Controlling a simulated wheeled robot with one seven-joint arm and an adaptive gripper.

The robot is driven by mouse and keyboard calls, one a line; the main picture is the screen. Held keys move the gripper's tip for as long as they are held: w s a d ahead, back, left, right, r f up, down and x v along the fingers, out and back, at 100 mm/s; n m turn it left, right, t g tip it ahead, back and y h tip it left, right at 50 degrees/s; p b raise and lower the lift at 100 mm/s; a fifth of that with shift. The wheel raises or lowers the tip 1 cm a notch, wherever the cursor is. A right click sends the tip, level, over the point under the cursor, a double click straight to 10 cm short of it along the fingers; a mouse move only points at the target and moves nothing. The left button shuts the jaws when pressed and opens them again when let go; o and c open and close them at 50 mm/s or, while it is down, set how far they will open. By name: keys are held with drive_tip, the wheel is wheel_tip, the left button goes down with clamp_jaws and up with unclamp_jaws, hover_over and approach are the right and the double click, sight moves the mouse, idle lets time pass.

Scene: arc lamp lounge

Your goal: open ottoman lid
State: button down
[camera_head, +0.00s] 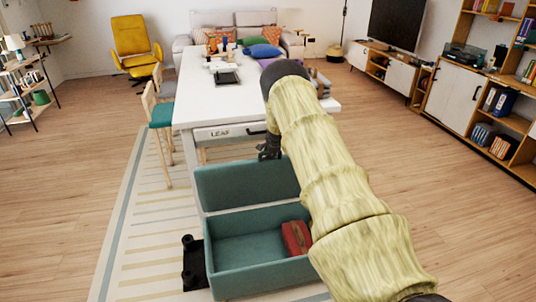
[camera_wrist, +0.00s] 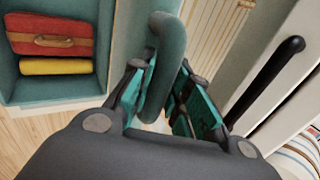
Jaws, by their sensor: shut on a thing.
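The teal ottoman (camera_head: 216,254) stands open on the rug in front of the white table, its hollow facing up. Its teal lid (camera_head: 235,184) stands raised, roughly upright, along the far side of the box. My gripper (camera_head: 268,150) is at the lid's top edge, near its right end. My arm hides the ottoman's right end in the head view.
A red case (camera_head: 296,238) lies inside the ottoman; the wrist view also shows a yellow roll (camera_wrist: 55,67) beside it. The white table (camera_head: 190,112), with a dark-handled drawer (camera_head: 228,133), is close behind the lid. A teal-seated stool (camera_head: 161,115) stands left.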

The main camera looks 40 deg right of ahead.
drive_tip(key=c, duration=1.3)
unclamp_jaws()
drive_tip(key=shift+r, duration=0.1)
drive_tip(key=shift+v, duration=5.9)
